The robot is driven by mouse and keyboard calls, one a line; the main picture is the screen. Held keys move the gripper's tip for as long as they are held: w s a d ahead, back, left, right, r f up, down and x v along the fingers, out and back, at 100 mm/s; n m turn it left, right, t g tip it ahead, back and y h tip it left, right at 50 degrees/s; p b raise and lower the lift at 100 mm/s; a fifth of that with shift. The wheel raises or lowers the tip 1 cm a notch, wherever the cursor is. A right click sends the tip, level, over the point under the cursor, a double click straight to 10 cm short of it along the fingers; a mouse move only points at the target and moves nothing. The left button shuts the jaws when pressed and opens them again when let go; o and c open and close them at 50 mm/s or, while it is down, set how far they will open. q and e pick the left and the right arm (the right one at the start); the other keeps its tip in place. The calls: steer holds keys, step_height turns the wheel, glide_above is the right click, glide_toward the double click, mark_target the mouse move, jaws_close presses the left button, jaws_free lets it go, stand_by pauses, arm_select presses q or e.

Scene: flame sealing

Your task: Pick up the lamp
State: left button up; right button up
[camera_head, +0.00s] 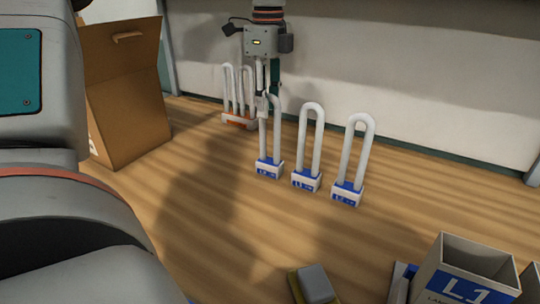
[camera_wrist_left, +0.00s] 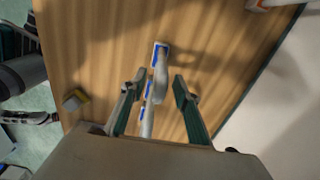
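Three white U-shaped lamps on small bases with blue labels stand upright in a row on the wooden table: the left lamp (camera_head: 276,135), the middle lamp (camera_head: 310,145) and the right lamp (camera_head: 354,158). My left gripper (camera_head: 265,98) points down at the top of the left lamp. In the left wrist view, its two fingers (camera_wrist_left: 159,88) are apart, with the white tube of the left lamp (camera_wrist_left: 160,82) between them and a gap on each side. A grey, dark-tipped part at that view's left edge may be my right gripper (camera_wrist_left: 38,117); its fingers are unclear.
An open cardboard box (camera_head: 125,115) is at the left. A carton marked L1 (camera_head: 459,284) and a grey-and-yellow block (camera_head: 315,284) are in front. The wall stands close behind the table.

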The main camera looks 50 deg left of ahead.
arm_select(q)
jaws_close()
